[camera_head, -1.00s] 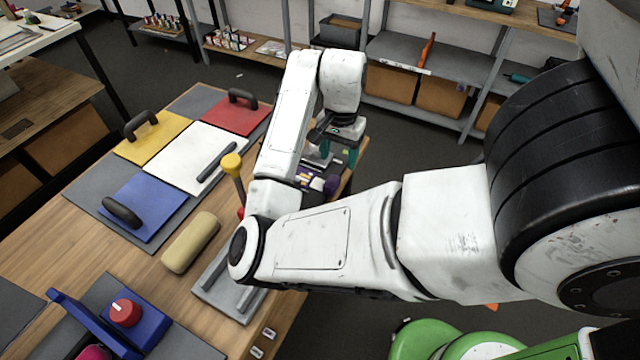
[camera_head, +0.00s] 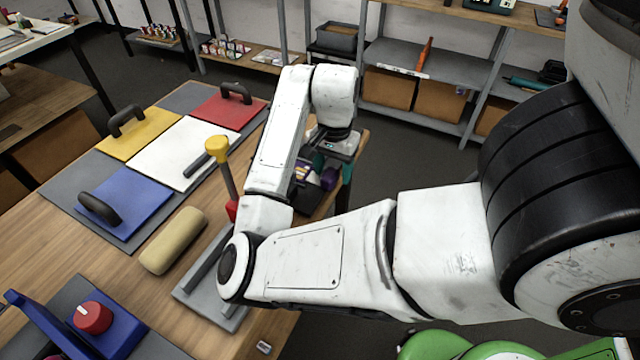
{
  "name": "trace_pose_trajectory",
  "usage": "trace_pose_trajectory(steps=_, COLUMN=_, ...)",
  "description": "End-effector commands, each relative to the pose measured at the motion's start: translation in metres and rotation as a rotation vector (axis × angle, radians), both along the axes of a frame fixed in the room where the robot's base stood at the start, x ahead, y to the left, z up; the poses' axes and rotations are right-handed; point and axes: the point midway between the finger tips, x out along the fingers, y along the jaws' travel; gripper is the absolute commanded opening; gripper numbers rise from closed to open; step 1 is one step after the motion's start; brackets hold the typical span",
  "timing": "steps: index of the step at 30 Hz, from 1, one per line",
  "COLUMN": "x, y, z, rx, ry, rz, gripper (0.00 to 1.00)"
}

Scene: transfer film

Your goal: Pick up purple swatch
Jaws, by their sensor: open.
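A small purple thing (camera_head: 328,179), which may be the purple swatch, shows at the far right end of the wooden table. It sits beside dark, white and yellow small items, and my arm hides part of this cluster. My gripper (camera_head: 333,166), with teal fingers, hangs from my wrist just above and beside the purple thing. Its fingers are apart. I cannot tell whether they touch anything, and I see nothing held between them.
Coloured boards with black handles, blue (camera_head: 125,203), yellow (camera_head: 135,138) and red (camera_head: 228,110), lie around a white board (camera_head: 185,152). Shelves (camera_head: 410,60) stand behind.

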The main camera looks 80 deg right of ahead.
Motion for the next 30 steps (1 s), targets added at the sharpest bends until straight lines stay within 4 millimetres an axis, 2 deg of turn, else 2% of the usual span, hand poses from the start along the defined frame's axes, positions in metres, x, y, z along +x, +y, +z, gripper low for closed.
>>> trace_pose_trajectory(steps=8, x=-0.0001, y=0.0, z=-0.0026, rx=0.0, ry=0.0, rz=0.0, gripper=0.62)
trace_pose_trajectory(steps=25, x=-0.0001, y=0.0, z=-0.0027, rx=0.0, ry=0.0, rz=0.0, gripper=0.09)
trace_pose_trajectory(steps=30, x=-0.0001, y=-0.0001, z=-0.0027, rx=0.0, ry=0.0, rz=0.0, gripper=0.07)
